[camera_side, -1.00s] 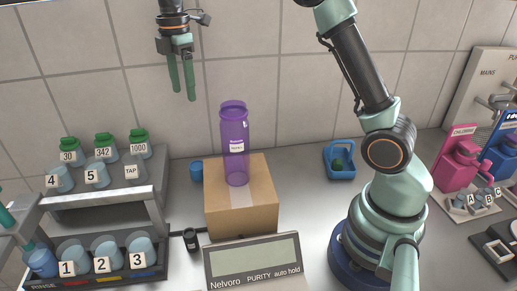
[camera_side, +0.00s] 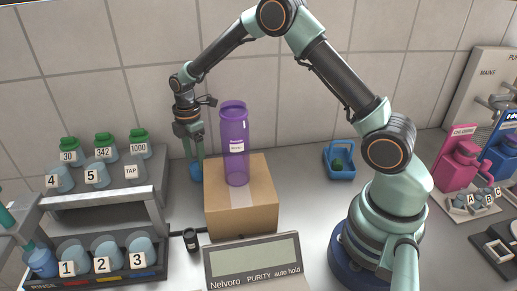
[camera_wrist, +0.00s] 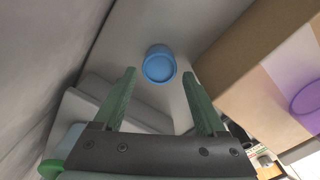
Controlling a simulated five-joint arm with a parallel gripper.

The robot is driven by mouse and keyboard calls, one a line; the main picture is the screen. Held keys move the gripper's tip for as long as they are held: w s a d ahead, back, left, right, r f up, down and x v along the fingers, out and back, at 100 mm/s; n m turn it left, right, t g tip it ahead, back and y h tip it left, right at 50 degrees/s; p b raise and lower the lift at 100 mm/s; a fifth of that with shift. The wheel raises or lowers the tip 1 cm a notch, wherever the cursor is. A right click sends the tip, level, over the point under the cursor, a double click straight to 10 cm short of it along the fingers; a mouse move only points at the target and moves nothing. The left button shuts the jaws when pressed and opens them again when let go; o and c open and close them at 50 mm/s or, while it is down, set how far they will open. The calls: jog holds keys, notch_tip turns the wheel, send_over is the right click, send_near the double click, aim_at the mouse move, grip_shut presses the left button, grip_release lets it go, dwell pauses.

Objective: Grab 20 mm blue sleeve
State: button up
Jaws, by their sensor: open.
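I cannot tell the exact height of the fingertips above the sleeve.
The cardboard box (camera_side: 240,222) stands close to the right of the sleeve, with a purple bottle (camera_side: 235,165) on top. A grey rack (camera_side: 105,196) with numbered blue containers is on the left. The tiled wall (camera_side: 110,70) is close behind. A blue basket (camera_side: 340,173) stands right.

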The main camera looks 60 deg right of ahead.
aim_at(196, 165)
jog(key=shift+f, duration=2.3)
jog(key=c, duration=1.1)
